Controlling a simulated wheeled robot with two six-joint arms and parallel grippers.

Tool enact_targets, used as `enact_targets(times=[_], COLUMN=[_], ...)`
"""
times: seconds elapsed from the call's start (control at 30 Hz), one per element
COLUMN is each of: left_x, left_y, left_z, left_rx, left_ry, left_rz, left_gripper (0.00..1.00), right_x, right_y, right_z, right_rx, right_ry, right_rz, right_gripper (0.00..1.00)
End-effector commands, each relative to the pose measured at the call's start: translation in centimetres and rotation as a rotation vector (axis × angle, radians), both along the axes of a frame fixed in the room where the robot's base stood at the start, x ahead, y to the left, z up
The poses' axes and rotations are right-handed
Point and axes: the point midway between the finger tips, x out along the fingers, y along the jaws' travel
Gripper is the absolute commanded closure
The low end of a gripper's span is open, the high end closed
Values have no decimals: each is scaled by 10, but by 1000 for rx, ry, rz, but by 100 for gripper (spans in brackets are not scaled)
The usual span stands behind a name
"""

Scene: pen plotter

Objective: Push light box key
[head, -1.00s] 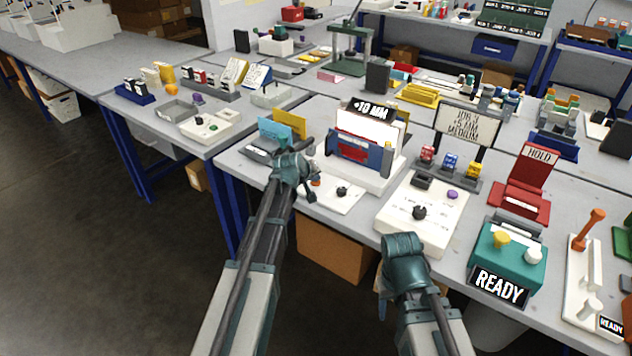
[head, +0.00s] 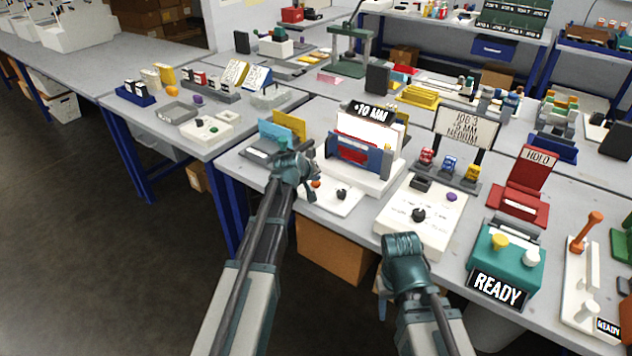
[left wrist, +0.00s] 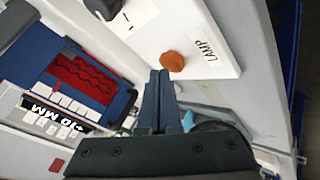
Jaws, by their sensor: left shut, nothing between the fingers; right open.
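The light box (head: 392,165) is a white box with a bright lit panel, a "+10 MM" sign on top and a blue and red piece in front. Its orange round key (left wrist: 172,61) sits on a white plate (left wrist: 212,40) beside the word LAMP in the left wrist view. In the head view the key (head: 316,183) shows small beside my left gripper (head: 308,186). My left gripper is shut and empty; its fingertips (left wrist: 160,76) are close to the key, and I cannot tell whether they touch it. My right gripper (head: 403,262) is open, at the table's front edge.
A black knob (head: 341,194) stands on the same white plate. To the right are a white panel with a black knob (head: 418,215), a teal READY box (head: 508,258) and a red HOLD stand (head: 522,200). Blue and yellow cards (head: 290,122) stand behind my left gripper.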

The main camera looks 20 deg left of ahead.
Motion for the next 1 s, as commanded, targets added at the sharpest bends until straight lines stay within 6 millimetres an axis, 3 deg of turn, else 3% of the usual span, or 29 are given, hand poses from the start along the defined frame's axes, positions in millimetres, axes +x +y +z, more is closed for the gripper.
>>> enact_targets(times=[0.57,1.0], left_x=[0,0], left_y=[0,0], left_z=[57,57], left_rx=[0,0], left_ry=[-1,-1], left_rz=[1,1], left_gripper=[100,100], right_x=[0,0], right_y=[0,0], right_z=[57,57], right_rx=[0,0], right_ry=[0,0], right_rz=[0,0], right_gripper=[50,50])
